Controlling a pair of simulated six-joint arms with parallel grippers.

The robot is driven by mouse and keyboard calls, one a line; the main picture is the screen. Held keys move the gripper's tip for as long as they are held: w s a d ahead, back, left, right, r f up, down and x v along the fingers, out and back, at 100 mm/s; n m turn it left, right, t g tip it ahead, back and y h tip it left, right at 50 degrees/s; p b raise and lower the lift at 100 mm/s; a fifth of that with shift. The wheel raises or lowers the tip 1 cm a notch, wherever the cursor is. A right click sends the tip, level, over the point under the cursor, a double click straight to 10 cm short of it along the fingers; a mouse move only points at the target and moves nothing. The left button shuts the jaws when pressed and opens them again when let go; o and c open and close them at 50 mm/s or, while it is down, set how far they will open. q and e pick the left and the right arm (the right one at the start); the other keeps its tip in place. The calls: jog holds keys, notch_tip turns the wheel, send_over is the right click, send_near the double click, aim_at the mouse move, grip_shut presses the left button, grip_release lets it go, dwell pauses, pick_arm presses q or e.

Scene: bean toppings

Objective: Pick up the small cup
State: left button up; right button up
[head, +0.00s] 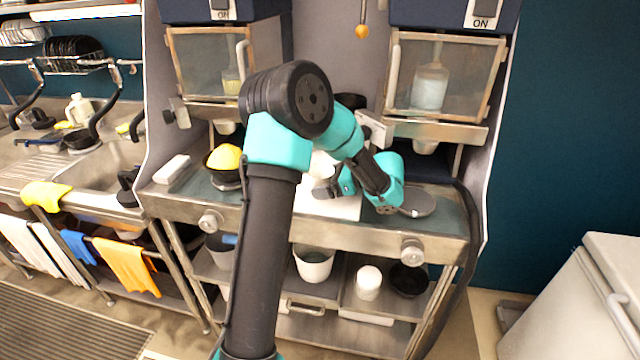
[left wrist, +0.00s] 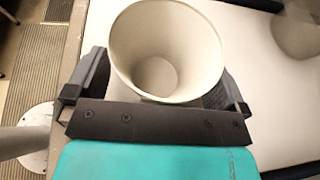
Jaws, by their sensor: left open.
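A pale, off-white cup (left wrist: 203,50), likely the small cup, stands upright with its open, empty mouth toward the left wrist camera. In the head view the cup (head: 323,163) is partly hidden behind my left arm, on or just above a white board (head: 338,208) on the counter. My left gripper (head: 334,188) is at the cup. In the left wrist view its open fingers (left wrist: 165,88) lie on either side of the cup. Finger contact with the cup cannot be told. My right gripper is in neither view.
A bowl with a yellow mound (head: 224,158) and a white block (head: 171,169) are on the counter to the left. Dispensers (head: 440,75) hang above. A white cup (head: 313,264), a white container (head: 368,282) and a black bowl (head: 409,280) sit on the lower shelf.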

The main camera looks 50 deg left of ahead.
pick_arm(q)
jog(key=shift+c, duration=0.5)
jog(key=c, duration=0.8)
jog(key=shift+r, duration=0.3)
jog(key=s+d, duration=1)
jog(key=s, duration=0.4)
jog(key=shift+s+d, duration=0.25)
jog(key=shift+s, duration=0.1)
